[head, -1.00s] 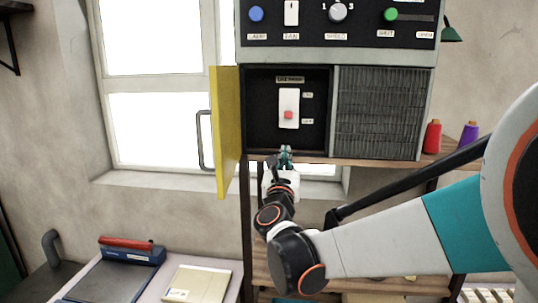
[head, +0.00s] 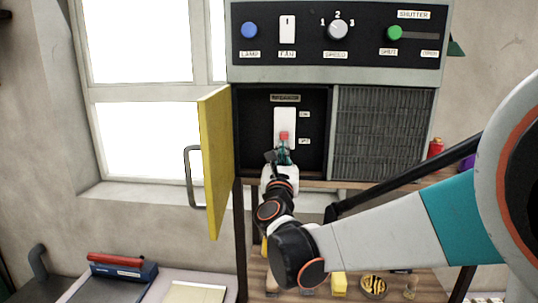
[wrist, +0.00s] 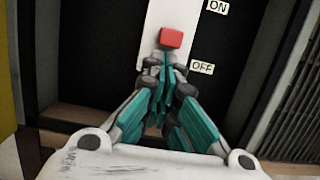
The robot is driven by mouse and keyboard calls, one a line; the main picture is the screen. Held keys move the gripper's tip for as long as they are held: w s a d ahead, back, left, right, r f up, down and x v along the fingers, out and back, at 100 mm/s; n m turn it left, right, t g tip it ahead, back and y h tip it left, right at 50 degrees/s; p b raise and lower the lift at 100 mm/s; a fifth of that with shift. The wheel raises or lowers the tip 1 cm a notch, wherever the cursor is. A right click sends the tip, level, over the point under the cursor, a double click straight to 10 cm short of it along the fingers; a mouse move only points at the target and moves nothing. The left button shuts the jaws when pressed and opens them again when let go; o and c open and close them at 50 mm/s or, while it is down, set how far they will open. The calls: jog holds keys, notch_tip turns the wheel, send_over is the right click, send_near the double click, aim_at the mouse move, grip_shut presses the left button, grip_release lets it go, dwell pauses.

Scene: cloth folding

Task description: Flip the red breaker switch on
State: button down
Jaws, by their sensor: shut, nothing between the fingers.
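The red breaker switch (head: 284,135) sits on a white upright plate (head: 285,114) inside the open black compartment. It stands in the lower part of its travel, closer to the OFF label (wrist: 202,67) than to the ON label (wrist: 217,6). In the wrist view the red switch (wrist: 171,38) is just above my fingertips. My gripper (head: 284,150) is shut and empty, its teal fingers pointing up at the switch's underside. It also shows in the wrist view (wrist: 167,64). I cannot tell whether the fingertips touch the switch.
The yellow door (head: 217,165) stands swung open on the left, with a grey handle (head: 190,175). A ribbed grille (head: 383,133) is to the right. Above is a panel (head: 337,75) with a blue button, fan switch, speed knob and green slider. A wooden shelf edge runs under the compartment.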

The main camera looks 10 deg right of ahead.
aim_at(284, 138)
jog(key=shift+s, duration=0.15)
jog(key=shift+r, duration=0.35)
notch_tip(284, 138, up, 3)
jog(key=shift+p, duration=0.8)
jog(key=shift+f, duration=0.15)
notch_tip(284, 138, down, 5)
jog(key=b, duration=0.4)
jog(key=r+b+v, duration=0.1)
jog(key=v, duration=0.8)
jog(key=shift+s+a, duration=0.15)
jog(key=shift+s, duration=0.25)
jog(key=shift+f, duration=0.15)
